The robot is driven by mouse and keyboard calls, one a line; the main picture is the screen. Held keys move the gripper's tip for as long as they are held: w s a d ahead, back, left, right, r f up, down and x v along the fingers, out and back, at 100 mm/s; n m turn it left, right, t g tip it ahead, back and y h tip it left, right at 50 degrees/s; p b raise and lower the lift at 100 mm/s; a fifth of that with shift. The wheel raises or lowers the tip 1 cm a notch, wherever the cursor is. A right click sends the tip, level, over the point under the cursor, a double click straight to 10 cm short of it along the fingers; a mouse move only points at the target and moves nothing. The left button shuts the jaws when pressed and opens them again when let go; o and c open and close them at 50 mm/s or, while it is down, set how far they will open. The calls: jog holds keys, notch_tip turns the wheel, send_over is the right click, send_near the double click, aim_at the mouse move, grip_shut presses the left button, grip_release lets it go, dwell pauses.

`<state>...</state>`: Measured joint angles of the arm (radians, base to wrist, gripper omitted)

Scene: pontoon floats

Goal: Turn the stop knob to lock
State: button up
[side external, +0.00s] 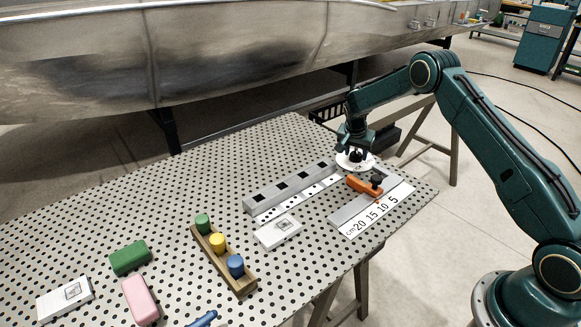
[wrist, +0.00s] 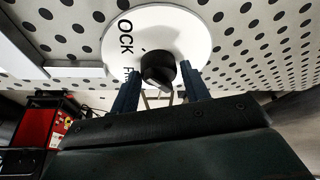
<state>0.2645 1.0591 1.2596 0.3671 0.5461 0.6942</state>
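The stop knob (wrist: 158,68) is a dark round knob in the middle of a white dial (wrist: 180,35). The dial also shows in the side view (side external: 343,161), at the table's far right. In the wrist view the letters "OCK" show left of the knob, with part of a second word below them. My gripper (wrist: 159,76) is open, its two blue fingers on either side of the knob with what looks like a small gap. In the side view my gripper (side external: 356,152) is low over the dial. Which way the knob points is unclear.
An orange stop (side external: 362,187) with a black knob sits on a grey rail beside a cm scale (side external: 377,212). A long grey fence (side external: 290,188) lies left of the dial. A wooden rack (side external: 222,262) of coloured pegs and loose blocks lie farther left.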

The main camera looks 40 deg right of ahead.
jog(key=shift+o, duration=1.1)
jog(key=v, duration=1.4)
